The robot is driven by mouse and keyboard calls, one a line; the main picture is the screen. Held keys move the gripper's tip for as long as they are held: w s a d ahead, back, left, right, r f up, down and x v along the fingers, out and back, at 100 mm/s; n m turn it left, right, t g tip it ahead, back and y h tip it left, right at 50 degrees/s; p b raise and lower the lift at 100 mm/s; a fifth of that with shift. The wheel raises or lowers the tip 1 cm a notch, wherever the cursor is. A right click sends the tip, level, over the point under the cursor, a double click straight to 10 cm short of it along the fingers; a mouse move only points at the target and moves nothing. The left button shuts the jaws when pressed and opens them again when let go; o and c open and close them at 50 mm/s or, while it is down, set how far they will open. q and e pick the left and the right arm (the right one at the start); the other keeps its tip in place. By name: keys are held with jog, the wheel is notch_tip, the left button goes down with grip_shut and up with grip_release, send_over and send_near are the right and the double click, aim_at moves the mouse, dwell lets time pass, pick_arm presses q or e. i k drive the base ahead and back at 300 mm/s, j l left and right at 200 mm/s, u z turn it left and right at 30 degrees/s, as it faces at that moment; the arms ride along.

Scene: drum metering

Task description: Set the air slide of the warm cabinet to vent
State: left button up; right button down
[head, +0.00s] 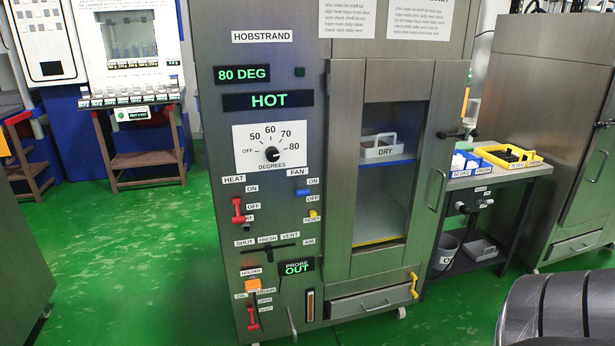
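The warm cabinet (345,120) stands in the middle, a steel cabinet marked HOBSTRAND. Its air slide (271,246) is a dark horizontal piece low on the left control panel. The labels SHUT, FRESH and VENT run left to right above it, with AIR at its right end. Its dark handle seems to lie near the FRESH label, but it is too small to be certain. The displays read 80 DEG and HOT, and the dial (272,154) points near 80. Neither of my grippers is in view.
The cabinet's glazed door shows a DRY tray (381,148) inside. A side table (500,178) holds yellow and blue trays. Green floor (130,260) is clear at left.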

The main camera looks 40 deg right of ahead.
aim_at(269, 250)
jog(key=k+l+z, duration=0.1)
jog(key=l+z, duration=0.4)
jog(key=l, duration=0.5)
jog(key=l+z, duration=0.5)
jog(key=l, duration=0.45)
jog(key=i, duration=0.05)
